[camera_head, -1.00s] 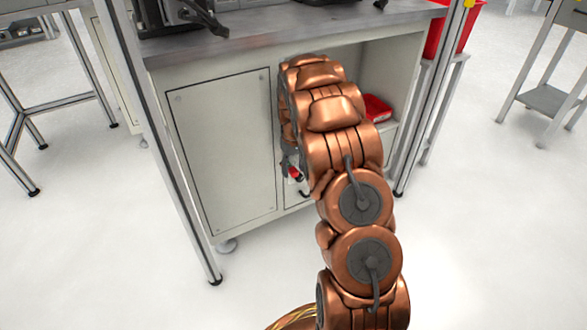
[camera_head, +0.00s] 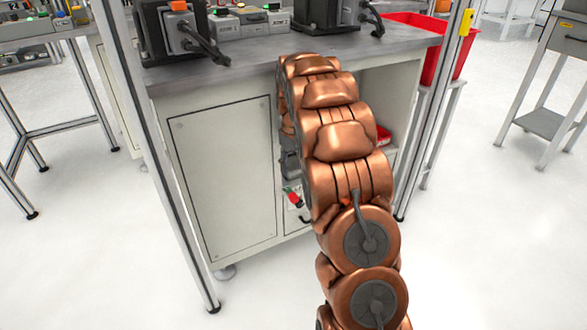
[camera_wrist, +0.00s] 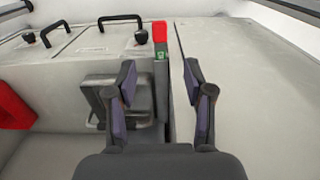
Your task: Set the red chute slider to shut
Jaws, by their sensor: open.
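The red chute slider (camera_wrist: 159,32) is near the top middle of the wrist view, with a small green label (camera_wrist: 161,53) just under the red part. A narrow grey strip runs below it, between the fingers in the picture. My gripper (camera_wrist: 160,80) is open, with one finger on each side of that strip; nothing is held. I cannot tell whether a finger touches anything. In the head view a small red piece (camera_head: 291,197) shows low on the cabinet front beside my arm, which hides much of that area.
The grey cabinet door (camera_head: 222,170) is closed. Black handles (camera_wrist: 122,20) and a grey box-like part (camera_wrist: 100,95) lie left of the slider in the wrist view. A red bin (camera_wrist: 12,108) is at its left edge. A metal post (camera_head: 165,160) stands in front of the cabinet.

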